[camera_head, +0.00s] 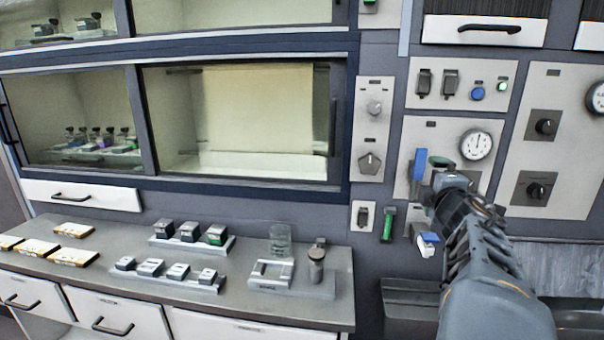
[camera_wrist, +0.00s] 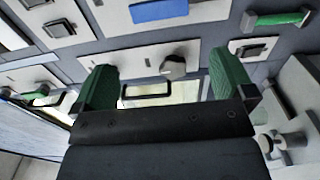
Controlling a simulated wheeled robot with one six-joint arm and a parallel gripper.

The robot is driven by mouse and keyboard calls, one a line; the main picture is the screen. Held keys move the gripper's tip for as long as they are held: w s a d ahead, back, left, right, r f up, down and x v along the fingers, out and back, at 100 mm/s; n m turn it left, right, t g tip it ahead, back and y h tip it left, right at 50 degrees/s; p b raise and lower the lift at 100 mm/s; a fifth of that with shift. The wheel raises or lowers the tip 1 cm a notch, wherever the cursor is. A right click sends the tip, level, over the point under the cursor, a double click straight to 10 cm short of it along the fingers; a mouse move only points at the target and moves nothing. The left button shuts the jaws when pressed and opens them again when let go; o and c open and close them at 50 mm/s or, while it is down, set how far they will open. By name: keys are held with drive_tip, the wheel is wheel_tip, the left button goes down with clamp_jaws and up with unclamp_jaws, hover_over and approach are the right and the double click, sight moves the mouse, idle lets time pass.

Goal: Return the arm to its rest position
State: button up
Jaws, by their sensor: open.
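My arm (camera_head: 480,250) reaches up from the lower right of the head view, in front of the grey control panel. Its end is near the blue lever (camera_head: 420,162) and the round gauge; whether it touches anything there I cannot tell. In the wrist view my gripper (camera_wrist: 165,78) has its two green fingers spread wide apart. Nothing is held between them. Behind the gap are a light panel plate, a dark knob (camera_wrist: 173,67) and a dark-rimmed handle (camera_wrist: 146,91).
The grey counter (camera_head: 100,262) at the left holds sample racks, a glass beaker (camera_head: 281,240) and yellow-edged boxes (camera_head: 74,257). A glass-fronted cabinet (camera_head: 265,110) stands above it. A green handle (camera_head: 388,224) and a blue-and-white part (camera_head: 428,241) are close to my arm.

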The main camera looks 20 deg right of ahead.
drive_tip(key=s+d+f+m+g+h, duration=0.3)
drive_tip(key=s+d+f+m+g, duration=0.15)
drive_tip(key=m, duration=0.25)
drive_tip(key=s+a+f+m+g+y+p, duration=0.1)
drive_tip(key=a+f+m+g+y+p, duration=0.1)
drive_tip(key=a+f+m+g, duration=0.45)
drive_tip(key=s+a+f+y+p, duration=0.1)
drive_tip(key=a+f+y, duration=0.1)
drive_tip(key=a, duration=0.7)
drive_tip(key=s+a+f+y+p, duration=0.1)
drive_tip(key=a+f+y+p, duration=0.1)
drive_tip(key=a, duration=0.8)
drive_tip(key=s+a+f+n+g+y+p, duration=0.1)
drive_tip(key=a+f+y, duration=0.3)
drive_tip(key=a, duration=0.6)
drive_tip(key=shift+s+a+y+p, duration=0.15)
drive_tip(key=shift+s+y+p, duration=0.15)
drive_tip(key=shift+y+p, duration=0.35)
